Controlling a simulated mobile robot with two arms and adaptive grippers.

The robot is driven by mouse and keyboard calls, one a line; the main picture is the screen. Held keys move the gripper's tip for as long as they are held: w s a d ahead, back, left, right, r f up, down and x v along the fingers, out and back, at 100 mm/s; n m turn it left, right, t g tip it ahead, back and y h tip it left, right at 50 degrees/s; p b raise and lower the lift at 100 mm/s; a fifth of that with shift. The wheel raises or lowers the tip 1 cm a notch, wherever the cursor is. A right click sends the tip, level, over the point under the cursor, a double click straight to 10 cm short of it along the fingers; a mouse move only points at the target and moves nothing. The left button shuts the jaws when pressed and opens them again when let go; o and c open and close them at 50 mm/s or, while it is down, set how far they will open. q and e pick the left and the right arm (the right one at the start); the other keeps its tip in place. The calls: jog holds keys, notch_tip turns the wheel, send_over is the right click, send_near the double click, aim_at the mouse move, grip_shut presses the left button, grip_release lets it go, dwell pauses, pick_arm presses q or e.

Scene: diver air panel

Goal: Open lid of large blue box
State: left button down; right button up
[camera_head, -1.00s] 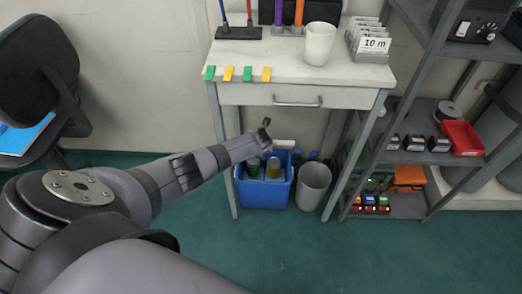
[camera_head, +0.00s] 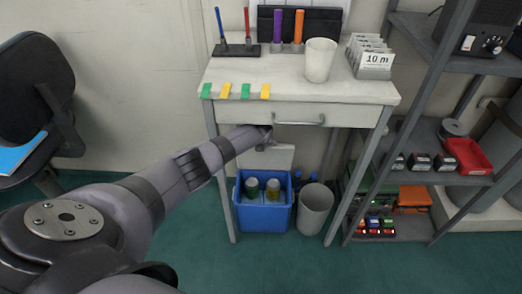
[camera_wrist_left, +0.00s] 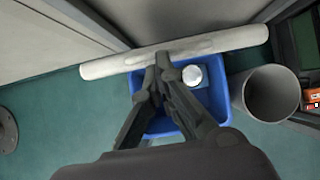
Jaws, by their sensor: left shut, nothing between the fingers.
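The large blue box (camera_head: 264,217) stands on the floor under the desk with its top open. Two bottles with green and yellowish parts show inside it. A pale panel, which looks like its lid (camera_head: 280,158), stands raised behind the box, below the drawer. In the left wrist view the blue box (camera_wrist_left: 217,92) lies beneath the fingers, and the pale lid (camera_wrist_left: 115,63) shows as a long bar beyond them. My left gripper (camera_head: 268,138) is shut and empty, just in front of the lid's upper part. The left gripper (camera_wrist_left: 162,66) partly hides the box; contact with the lid is unclear.
A grey bin (camera_head: 316,209) stands right beside the box. The desk drawer (camera_head: 290,116) is close above my gripper. A shelf unit (camera_head: 400,227) stands to the right and a chair (camera_head: 35,95) to the left. The floor in front is clear.

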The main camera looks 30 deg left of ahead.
jog(key=shift+r, duration=0.55)
